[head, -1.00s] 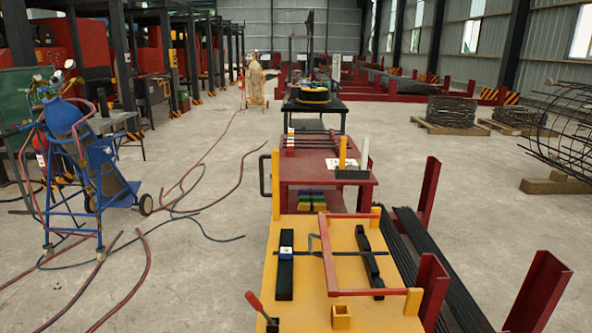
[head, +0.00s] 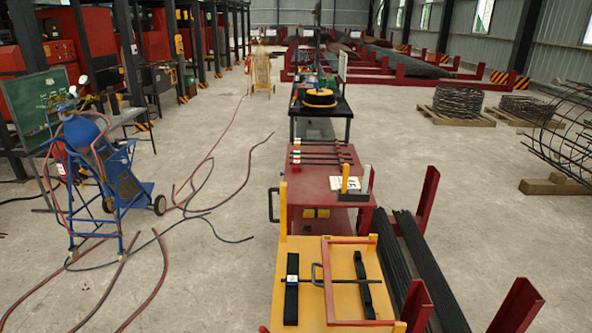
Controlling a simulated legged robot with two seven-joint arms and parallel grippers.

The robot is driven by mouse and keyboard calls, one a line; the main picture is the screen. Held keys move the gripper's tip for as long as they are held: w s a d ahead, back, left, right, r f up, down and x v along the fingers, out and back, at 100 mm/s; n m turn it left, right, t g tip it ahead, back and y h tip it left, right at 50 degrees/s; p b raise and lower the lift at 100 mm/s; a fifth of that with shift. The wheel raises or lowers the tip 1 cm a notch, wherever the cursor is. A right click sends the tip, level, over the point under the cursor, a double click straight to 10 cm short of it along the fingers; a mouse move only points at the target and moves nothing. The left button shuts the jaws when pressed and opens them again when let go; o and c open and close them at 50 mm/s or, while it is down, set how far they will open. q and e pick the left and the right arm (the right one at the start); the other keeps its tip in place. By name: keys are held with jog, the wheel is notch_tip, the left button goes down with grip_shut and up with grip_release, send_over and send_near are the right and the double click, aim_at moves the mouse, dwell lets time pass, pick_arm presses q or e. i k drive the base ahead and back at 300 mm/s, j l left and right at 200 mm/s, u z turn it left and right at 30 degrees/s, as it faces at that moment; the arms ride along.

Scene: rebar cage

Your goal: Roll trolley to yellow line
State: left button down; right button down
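A red trolley (head: 303,215) stands ahead of me at mid-picture, with a black handle (head: 273,205) on its left side. Several dark bars lie across its top, beside a yellow upright piece and a white card with markings. A blue wheeled cart (head: 128,185) with a blue gas cylinder (head: 82,133) stands upright on the floor at the left. I cannot tell which of these the task calls the trolley. No yellow line on the floor can be made out. Neither of my grippers shows in the head view.
A yellow-topped table (head: 335,260) with a red frame is close in front. Long dark bars (head: 425,260) lie between red posts to its right. A black table (head: 335,125) stands behind the red trolley. Hoses (head: 180,205) trail over the left floor.

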aim_at(301, 308)
jog(key=i+j+u, duration=0.35)
jog(key=i+j+z, duration=0.5)
jog(key=j, duration=0.4)
jog(key=k+j+z, duration=0.35)
jog(key=k+j, duration=0.05)
jog(key=k, duration=0.05)
